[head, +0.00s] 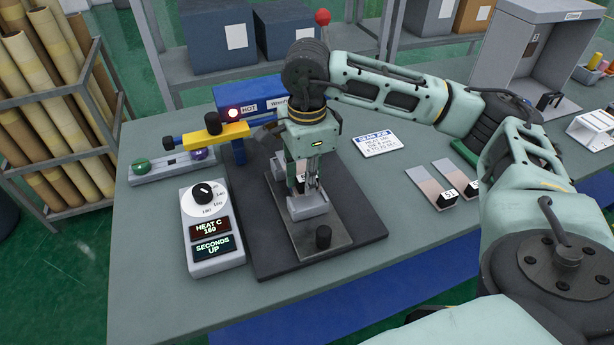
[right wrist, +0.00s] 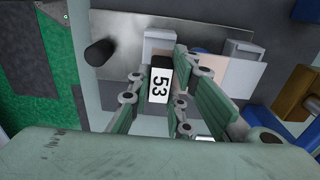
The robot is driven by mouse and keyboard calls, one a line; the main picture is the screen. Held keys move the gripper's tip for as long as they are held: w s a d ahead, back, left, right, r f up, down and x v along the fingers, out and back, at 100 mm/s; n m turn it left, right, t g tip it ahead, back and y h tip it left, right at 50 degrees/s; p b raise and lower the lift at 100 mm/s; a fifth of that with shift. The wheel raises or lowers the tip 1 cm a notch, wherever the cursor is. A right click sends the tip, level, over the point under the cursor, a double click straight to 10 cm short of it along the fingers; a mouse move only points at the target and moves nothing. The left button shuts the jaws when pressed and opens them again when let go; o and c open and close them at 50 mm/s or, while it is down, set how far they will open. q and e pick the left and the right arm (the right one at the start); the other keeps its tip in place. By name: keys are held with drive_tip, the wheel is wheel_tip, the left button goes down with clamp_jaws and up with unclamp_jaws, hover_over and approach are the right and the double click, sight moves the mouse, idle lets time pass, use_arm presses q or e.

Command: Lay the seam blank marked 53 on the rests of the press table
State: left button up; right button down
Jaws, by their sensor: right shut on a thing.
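My right gripper (head: 311,186) is over the press table (head: 263,245), fingers pointing down. In the right wrist view it is shut on the black grip of the seam blank marked 53 (right wrist: 158,86). The blank's pale strip shows beside the fingers in that view, partly hidden by them. Two light grey rests (right wrist: 242,50) stand on the metal plate (right wrist: 125,38); the front rest (head: 308,207) also shows in the head view. The strip is at the rests, but I cannot tell whether it touches them. My left gripper is not in view.
The blue press arm (head: 262,98) with a lit HOT lamp and yellow lever (head: 215,134) stands behind left. A control box (head: 212,230) reads HEAT C 160. A black knob (head: 323,237) stands on the plate. Other blanks, one marked 51 (head: 447,198), lie right.

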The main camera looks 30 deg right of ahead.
drive_tip(key=shift+f+b, duration=1.1)
drive_tip(key=shift+f, duration=0.3)
drive_tip(key=c, duration=1.5)
unclamp_jaws()
drive_tip(key=shift+c, duration=0.2)
drive_tip(key=shift+r, duration=0.1)
wheel_tip(320, 180, up, 12)
drive_tip(key=shift+f, duration=0.1)
